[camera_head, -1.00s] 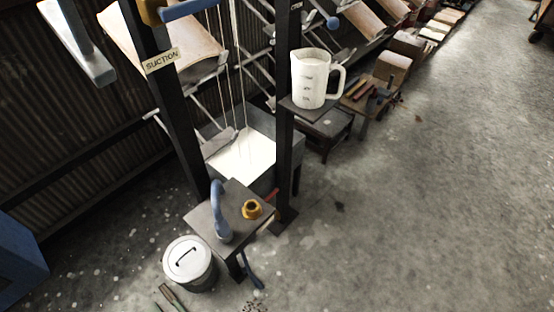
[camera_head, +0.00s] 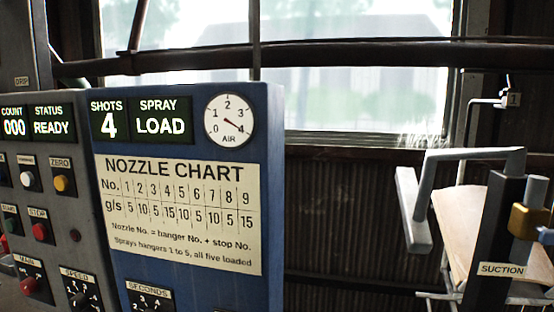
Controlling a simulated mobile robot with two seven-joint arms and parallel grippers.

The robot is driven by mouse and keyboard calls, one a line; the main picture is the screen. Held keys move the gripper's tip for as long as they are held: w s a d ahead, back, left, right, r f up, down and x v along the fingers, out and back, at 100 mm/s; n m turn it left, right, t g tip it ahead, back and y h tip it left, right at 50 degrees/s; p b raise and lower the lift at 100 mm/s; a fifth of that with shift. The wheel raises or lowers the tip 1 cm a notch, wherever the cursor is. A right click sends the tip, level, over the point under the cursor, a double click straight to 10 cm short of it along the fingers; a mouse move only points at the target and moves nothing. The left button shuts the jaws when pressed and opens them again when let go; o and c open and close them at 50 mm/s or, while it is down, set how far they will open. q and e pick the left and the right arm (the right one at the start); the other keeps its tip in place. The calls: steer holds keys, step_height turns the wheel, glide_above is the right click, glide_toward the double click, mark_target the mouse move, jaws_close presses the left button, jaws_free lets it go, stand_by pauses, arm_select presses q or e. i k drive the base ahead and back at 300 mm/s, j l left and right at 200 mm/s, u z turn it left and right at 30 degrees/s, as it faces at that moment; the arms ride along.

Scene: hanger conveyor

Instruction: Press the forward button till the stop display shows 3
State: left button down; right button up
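A grey control panel stands at the left edge in the head view, cut off by the frame. On it is a white push button (camera_head: 28,180) under a small label too blurred to read surely, perhaps "forward". Beside it is a yellow button (camera_head: 62,183) labelled ZERO. Above them the count display (camera_head: 14,127) reads 000 and the status display (camera_head: 48,127) reads READY. No display labelled stop is in view. Below are a red STOP button (camera_head: 41,231) and a green button (camera_head: 12,228). Neither of my grippers is in view.
A blue panel (camera_head: 270,200) beside it shows SHOTS 4 (camera_head: 109,125), SPRAY LOAD (camera_head: 160,123), an air gauge (camera_head: 229,119) and a nozzle chart (camera_head: 180,212). At right are a dark post with a SUCTION label (camera_head: 501,269) and a hanging frame (camera_head: 415,205). A window is behind.

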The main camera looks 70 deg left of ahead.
mark_target(27, 178)
steer(key=u, duration=3.6)
steer(key=j+z, duration=0.15)
steer(key=j, duration=0.3)
steer(key=k+j+z, duration=0.15)
steer(key=j, duration=0.3)
steer(key=i, duration=0.05)
